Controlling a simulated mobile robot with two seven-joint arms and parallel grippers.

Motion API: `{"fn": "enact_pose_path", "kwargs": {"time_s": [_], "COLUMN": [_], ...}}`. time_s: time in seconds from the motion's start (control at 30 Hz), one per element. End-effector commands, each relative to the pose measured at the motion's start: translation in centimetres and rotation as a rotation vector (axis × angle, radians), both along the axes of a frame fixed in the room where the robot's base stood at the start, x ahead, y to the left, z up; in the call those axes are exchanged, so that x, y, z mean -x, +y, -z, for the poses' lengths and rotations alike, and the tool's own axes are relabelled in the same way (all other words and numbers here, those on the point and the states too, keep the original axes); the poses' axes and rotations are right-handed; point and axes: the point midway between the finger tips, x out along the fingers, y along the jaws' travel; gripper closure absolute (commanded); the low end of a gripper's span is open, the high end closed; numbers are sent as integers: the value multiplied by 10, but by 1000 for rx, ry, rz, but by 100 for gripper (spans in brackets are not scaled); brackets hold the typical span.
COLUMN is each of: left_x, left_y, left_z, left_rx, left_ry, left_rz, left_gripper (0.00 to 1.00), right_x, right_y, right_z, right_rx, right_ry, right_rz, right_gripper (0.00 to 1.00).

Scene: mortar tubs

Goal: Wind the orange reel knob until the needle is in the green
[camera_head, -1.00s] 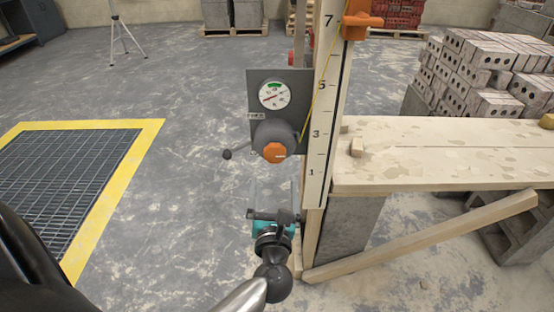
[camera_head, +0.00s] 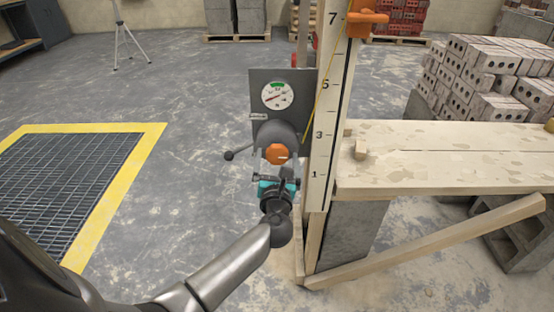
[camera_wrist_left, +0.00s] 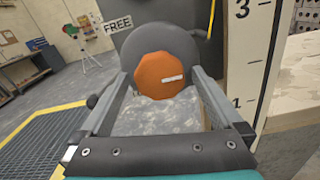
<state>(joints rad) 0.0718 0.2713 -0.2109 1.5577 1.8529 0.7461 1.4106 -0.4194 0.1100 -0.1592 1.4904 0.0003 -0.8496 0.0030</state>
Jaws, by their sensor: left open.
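The orange reel knob (camera_head: 277,154) is a many-sided knob with a white mark, on a grey drum on the dark panel (camera_head: 257,84). It also shows in the wrist view (camera_wrist_left: 163,78). Above it, the round white gauge (camera_head: 277,96) has a green band at its top. Its red needle seems to point left and slightly down, outside the green. My left gripper (camera_head: 276,174) is open just in front of and below the knob. In the wrist view its two fingers stand apart on either side of the knob; contact cannot be told. My right gripper is out of view.
A numbered white board (camera_head: 328,130) stands just right of the knob, with a yellow line across it. A ball-ended lever (camera_head: 229,156) sticks out left. A "FREE" label (camera_wrist_left: 117,25) shows beside the drum. A plank bench (camera_head: 440,155) lies right; open floor lies left.

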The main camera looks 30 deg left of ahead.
Motion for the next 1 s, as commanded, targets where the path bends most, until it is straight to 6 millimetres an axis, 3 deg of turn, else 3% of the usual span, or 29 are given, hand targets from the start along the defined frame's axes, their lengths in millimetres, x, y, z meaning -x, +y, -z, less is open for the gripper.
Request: {"fn": "enact_pose_path", "kwargs": {"time_s": [0.07, 0.77, 1.0], "left_x": [0, 1, 1], "left_y": [0, 0, 0], "left_z": [0, 0, 0], "left_rx": [0, 0, -14], "left_ry": [0, 0, 11], "left_rz": [0, 0, -1], "left_gripper": [3, 82, 82], "right_x": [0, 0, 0], "right_y": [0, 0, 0], "right_z": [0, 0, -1], "right_rx": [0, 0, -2], "right_ry": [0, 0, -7], "right_rz": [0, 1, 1], "right_gripper": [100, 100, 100]}}
